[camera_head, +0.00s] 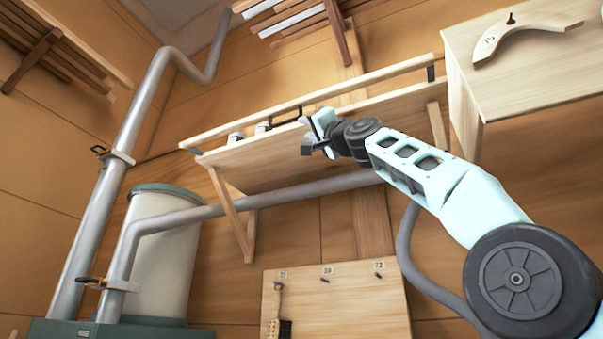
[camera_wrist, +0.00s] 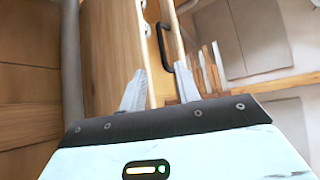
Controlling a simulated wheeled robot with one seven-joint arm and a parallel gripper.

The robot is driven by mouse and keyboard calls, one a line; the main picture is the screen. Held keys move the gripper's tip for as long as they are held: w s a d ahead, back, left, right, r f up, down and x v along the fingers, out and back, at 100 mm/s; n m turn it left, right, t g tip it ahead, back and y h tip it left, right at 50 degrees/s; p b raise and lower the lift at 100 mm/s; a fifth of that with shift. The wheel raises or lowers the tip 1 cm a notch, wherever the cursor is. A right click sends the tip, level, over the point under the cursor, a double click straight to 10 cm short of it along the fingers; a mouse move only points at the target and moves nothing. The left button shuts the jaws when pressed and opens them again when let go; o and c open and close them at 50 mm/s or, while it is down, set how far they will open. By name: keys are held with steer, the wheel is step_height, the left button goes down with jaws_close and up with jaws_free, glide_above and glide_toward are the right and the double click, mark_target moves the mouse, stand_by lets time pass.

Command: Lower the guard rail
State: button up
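The guard rail (camera_head: 230,130) is a long pale wooden bar along the raised edge of a wall shelf (camera_head: 290,155). A black handle (camera_head: 285,117) is fixed to it, left of my gripper. In the wrist view the rail (camera_wrist: 172,20) runs up the picture, and its black handle (camera_wrist: 163,48) shows beyond the fingertips, nearer the right finger. My gripper (camera_head: 312,136) is in front of the shelf; its fingers (camera_wrist: 160,82) are apart with nothing seen held between them. I cannot tell how far the handle is from the fingertips.
Small white objects (camera_head: 237,137) show on the shelf behind the rail. A grey pipe (camera_head: 290,193) runs below the shelf. A bench (camera_head: 530,70) with a curved wooden piece (camera_head: 525,33) is at the right. A board with a brush (camera_head: 340,305) is below, and wooden strips (camera_head: 290,15) hang above.

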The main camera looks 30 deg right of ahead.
steer(key=b+v, duration=0.3)
steer(key=v, duration=0.1)
steer(key=shift+s+d+f, duration=0.1)
steer(key=shift+s+f, duration=0.1)
steer(key=shift+s, duration=0.05)
stand_by(0.5)
